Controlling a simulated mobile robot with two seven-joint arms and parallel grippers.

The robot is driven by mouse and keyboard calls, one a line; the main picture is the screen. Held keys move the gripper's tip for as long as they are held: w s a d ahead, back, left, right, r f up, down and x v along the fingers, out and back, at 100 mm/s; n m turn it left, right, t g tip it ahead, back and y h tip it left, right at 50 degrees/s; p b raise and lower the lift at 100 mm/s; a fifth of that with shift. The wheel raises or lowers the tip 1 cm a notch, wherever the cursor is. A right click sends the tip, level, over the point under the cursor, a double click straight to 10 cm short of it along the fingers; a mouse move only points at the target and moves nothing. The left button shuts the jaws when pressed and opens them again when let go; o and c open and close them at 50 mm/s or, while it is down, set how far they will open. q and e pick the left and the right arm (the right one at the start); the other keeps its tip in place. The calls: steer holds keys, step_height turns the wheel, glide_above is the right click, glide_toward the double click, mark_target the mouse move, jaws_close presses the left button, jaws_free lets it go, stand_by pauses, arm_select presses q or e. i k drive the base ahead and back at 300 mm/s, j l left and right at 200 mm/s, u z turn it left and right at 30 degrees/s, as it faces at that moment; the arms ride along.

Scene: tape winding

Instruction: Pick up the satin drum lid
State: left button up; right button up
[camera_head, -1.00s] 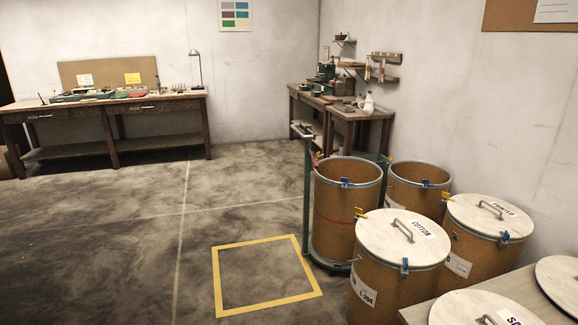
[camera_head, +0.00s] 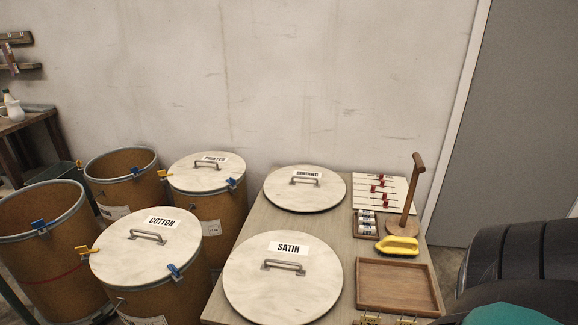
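The satin drum lid (camera_head: 283,292) is a round pale disc with a grey bar handle (camera_head: 284,267) and a label reading SATIN. It lies flat on the front left part of a table (camera_head: 248,228), with its handle up. Its left edge reaches the table's left edge. Neither of my grippers is in view, and nothing touches the lid.
A second lid (camera_head: 305,190) lies behind it. Lidded drums marked COTTON (camera_head: 146,250) and PRINTED (camera_head: 207,174) and open drums (camera_head: 45,235) stand left.

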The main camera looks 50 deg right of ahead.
mark_target(277, 277)
steer(key=i+z, duration=0.15)
steer(key=z, duration=0.3)
steer(key=i+j+z, duration=0.1)
steer(key=z, duration=0.4)
steer(key=i+j+z, duration=0.1)
steer(key=z, duration=0.35)
steer(key=i+j+z, duration=0.1)
steer(key=z, duration=0.35)
steer(key=i+j+z, duration=0.15)
steer(key=z, duration=0.3)
steer(key=i+j+z, duration=0.25)
steer(key=z, duration=0.2)
